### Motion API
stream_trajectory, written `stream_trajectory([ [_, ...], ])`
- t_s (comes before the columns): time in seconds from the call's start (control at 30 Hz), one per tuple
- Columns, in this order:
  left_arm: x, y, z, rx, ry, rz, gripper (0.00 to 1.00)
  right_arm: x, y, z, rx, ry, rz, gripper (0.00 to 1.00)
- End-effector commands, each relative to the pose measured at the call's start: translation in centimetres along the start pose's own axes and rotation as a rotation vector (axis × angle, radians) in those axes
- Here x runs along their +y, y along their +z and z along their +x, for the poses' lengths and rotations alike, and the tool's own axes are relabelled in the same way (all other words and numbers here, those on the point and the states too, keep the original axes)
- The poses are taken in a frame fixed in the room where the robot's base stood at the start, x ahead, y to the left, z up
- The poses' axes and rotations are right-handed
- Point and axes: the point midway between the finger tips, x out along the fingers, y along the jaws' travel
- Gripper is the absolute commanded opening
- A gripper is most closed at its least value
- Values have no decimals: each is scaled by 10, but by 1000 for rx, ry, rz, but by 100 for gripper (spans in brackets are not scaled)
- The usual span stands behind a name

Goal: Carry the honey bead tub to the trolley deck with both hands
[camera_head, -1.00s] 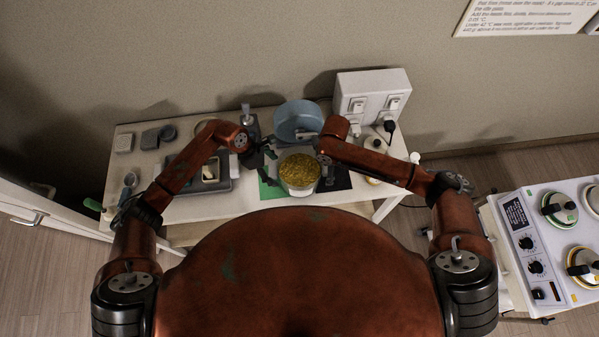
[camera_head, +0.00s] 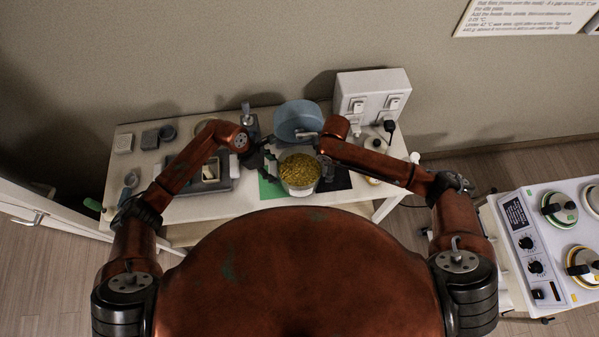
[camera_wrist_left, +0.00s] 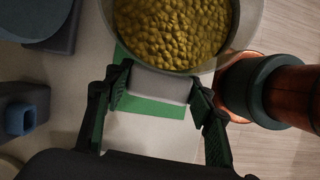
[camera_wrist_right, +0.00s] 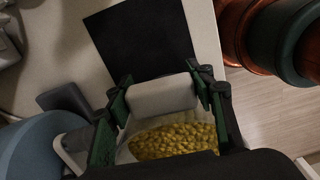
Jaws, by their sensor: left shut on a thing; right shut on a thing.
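The honey bead tub (camera_head: 299,187) is pale and round, filled with golden beads, near the front middle of the table. My left gripper (camera_wrist_left: 161,92) is shut on a pale grip block on the tub's left side. My right gripper (camera_wrist_right: 160,92) is shut on a similar pale block on the opposite side; in the head view the right arm hides much of it. I cannot tell whether the tub touches the table. At the right stands a white unit (camera_head: 521,224) with knobs and lidded pots, seemingly the trolley; no bare deck clearly shows.
A green mat (camera_head: 267,189) and a black mat (camera_head: 341,179) lie by the tub. A blue pot (camera_head: 297,119) and a white switch box (camera_head: 372,92) stand behind. A grey tray (camera_head: 221,183) is left. Floor separates the table (camera_head: 185,209) and the white unit.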

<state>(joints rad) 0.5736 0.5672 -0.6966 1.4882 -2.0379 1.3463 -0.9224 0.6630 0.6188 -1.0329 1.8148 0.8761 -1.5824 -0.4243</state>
Motion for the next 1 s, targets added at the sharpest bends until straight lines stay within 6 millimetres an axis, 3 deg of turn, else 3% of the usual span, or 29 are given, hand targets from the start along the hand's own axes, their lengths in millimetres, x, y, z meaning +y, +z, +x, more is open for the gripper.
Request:
stream_trajectory([
  [0.2,1,0,0,0,2,0,0,0,0,0,0,0,0,0],
  [0.67,2,2,-3,-2,4,0,0,1,0,-3,1,2,-1,0],
  [1.0,2,9,-21,-2,4,0,0,1,-1,-22,1,3,-1,0],
])
